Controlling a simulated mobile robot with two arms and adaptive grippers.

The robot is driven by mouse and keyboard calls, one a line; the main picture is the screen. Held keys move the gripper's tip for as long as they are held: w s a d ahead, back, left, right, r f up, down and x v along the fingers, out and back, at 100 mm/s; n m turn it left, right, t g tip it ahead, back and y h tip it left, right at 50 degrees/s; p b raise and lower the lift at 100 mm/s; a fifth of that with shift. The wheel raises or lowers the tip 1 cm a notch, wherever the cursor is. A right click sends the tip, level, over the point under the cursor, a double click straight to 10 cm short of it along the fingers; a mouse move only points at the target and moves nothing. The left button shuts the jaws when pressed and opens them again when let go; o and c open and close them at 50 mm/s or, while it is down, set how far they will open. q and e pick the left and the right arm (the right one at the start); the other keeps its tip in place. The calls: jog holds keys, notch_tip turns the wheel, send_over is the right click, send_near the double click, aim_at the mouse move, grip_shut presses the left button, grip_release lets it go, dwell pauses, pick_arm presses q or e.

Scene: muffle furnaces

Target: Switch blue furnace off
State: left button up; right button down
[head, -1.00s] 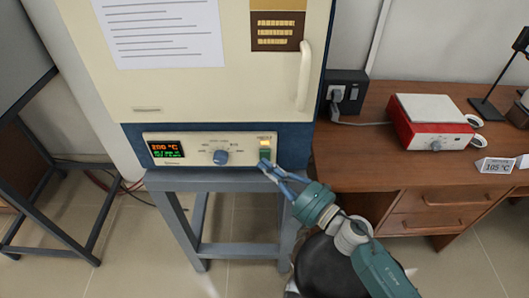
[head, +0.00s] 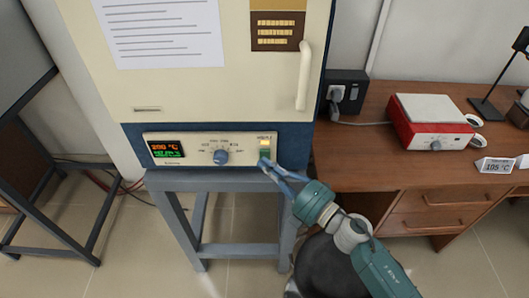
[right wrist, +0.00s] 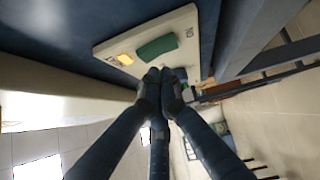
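The blue furnace (head: 222,135) has a cream door and a blue lower body. Its control panel (head: 190,150) carries a lit display (head: 166,149), a blue knob (head: 221,157) and a green switch (head: 265,155). A yellow lamp (head: 265,142) above the switch is lit. My right gripper (head: 264,165) is at the lower edge of the switch. In the right wrist view, its fingertips (right wrist: 163,76) are together with nothing seen between them, close to the green switch (right wrist: 157,48). I cannot tell whether they touch it. My left gripper is not in view.
The furnace stands on a grey metal stand (head: 240,250). To the right, a wooden desk (head: 355,165) holds a red and white hotplate (head: 430,120) and a 105 °C card (head: 495,166). A black socket box (head: 347,90) is beside the furnace. A dark frame stands at left.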

jog(key=shift+w, duration=0.15)
dwell(0.4)
jog(key=shift+w, duration=0.3)
jog(key=shift+w+r, duration=0.1)
jog(key=shift+w, duration=0.2)
dwell(0.8)
jog(key=shift+s, duration=0.1)
jog(key=shift+s, duration=0.7)
jog(key=shift+s+f, duration=0.2)
jog(key=shift+s, duration=1.05)
jog(key=shift+s+f, duration=0.2)
jog(key=shift+s, duration=1.05)
